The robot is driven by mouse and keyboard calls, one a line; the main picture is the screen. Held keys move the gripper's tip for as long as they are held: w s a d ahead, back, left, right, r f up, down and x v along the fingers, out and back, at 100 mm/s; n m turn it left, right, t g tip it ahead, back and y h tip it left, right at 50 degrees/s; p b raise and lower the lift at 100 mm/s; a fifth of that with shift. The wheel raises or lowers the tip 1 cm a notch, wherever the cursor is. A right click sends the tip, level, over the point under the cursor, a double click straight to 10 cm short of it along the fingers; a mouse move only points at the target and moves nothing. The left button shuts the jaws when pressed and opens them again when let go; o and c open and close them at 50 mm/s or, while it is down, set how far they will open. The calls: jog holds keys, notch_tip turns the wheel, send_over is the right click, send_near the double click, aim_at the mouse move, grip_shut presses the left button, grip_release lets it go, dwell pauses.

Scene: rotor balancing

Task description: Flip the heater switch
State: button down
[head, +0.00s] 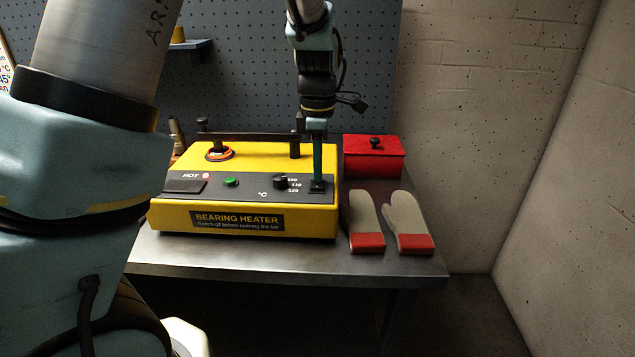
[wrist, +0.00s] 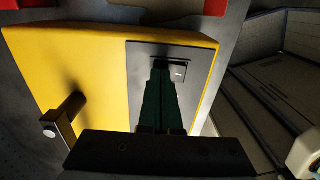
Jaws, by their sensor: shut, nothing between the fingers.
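The heater is a yellow box (head: 170,217) labelled "BEARING HEATER" on the metal table. Its dark front panel carries a green lamp (head: 231,182), a temperature knob (head: 280,182) and, at the right end, a black rocker switch (head: 318,187). A red light glows beside the word "HOT". My gripper (head: 317,178) points straight down with its green fingers shut and empty, the tips right at the switch. In the wrist view the switch (wrist: 178,70) shows just beyond the fingertips (wrist: 160,66); I cannot tell whether they touch it. The fingers partly hide the switch.
A dark bar (head: 250,138) and posts stand on the heater's back, with an orange-black ring (head: 219,154) at left. A red lidded box (head: 374,160) and grey gloves with red cuffs (head: 404,222) lie to the right. A pegboard (head: 240,70) is behind.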

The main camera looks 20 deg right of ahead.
notch_tip(320, 180, up, 7)
jog(key=p, duration=0.6)
jog(key=shift+f, duration=0.15)
jog(key=s+a+m, duration=0.2)
jog(key=a+m, duration=0.5)
jog(key=a, duration=0.8)
jog(key=s+a+f+m+t, duration=0.1)
jog(key=a+m, duration=0.6)
jog(key=a, duration=0.8)
jog(key=shift+s+f+t+b, duration=0.2)
jog(key=shift+s+t+b, duration=0.1)
jog(key=shift+s, duration=0.2)
jog(key=shift+a, duration=0.1)
